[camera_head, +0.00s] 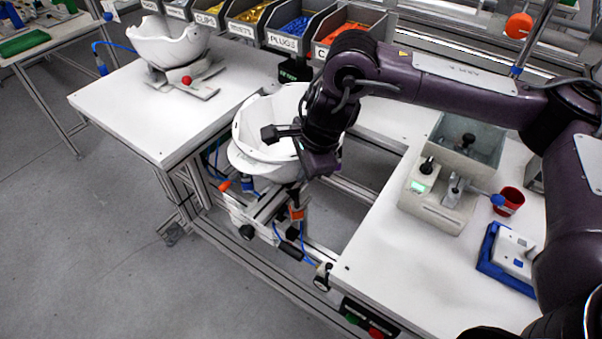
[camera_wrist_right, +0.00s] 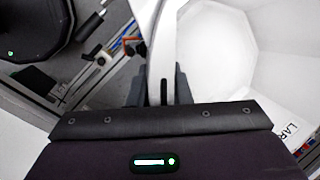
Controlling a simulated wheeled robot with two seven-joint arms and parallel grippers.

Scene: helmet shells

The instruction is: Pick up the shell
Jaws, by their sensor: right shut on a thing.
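A white helmet shell (camera_head: 262,130) is in the middle of the head view, above the gap between two white worktops. My right gripper (camera_head: 290,134) is at the shell's near right side and is shut on its rim. In the right wrist view the shell's white wall (camera_wrist_right: 215,55) fills the right side, and its edge passes between the fingers of my right gripper (camera_wrist_right: 160,88). The arm hides part of the shell in the head view. I cannot tell whether the shell still touches the fixture (camera_head: 262,205) under it. My left gripper is not in view.
Another white shell (camera_head: 168,42) sits on a stand on the left worktop (camera_head: 130,105). Labelled bins (camera_head: 292,28) line the back. The right worktop (camera_head: 400,265) holds a grey machine (camera_head: 440,205), a red cup (camera_head: 509,200) and a blue tray (camera_head: 490,262).

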